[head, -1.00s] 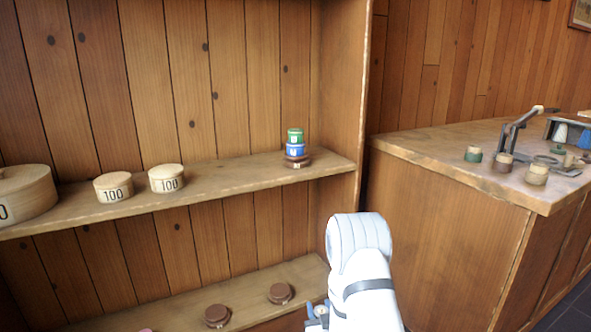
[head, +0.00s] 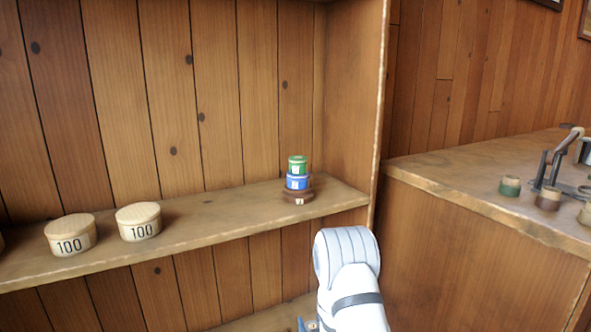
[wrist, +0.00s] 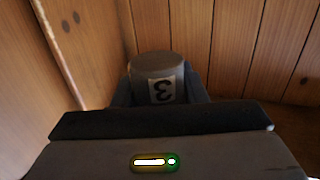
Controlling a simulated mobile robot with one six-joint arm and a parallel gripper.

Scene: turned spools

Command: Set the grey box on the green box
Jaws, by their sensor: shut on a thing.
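The green box (head: 297,163) is a small round lidded box with a pale label. It sits on top of a blue box (head: 297,182), which stands on a wider dark brown box (head: 298,197), near the right end of the shelf. The grey box (wrist: 150,64) is round, with a white label bearing a 3 that reads upside down in the wrist view. My gripper (wrist: 159,92) is shut on it, one finger on each side. In the head view only a bit of the gripper shows at the bottom edge, below my white arm; the grey box is hidden there.
The wooden shelf (head: 225,222) is clear between the stack and two pale boxes marked 100, one farther left (head: 70,234) and one nearer (head: 138,221). An upright side panel (head: 355,100) closes the shelf just right of the stack. A workbench (head: 480,200) with small boxes and a lever tool stands at right.

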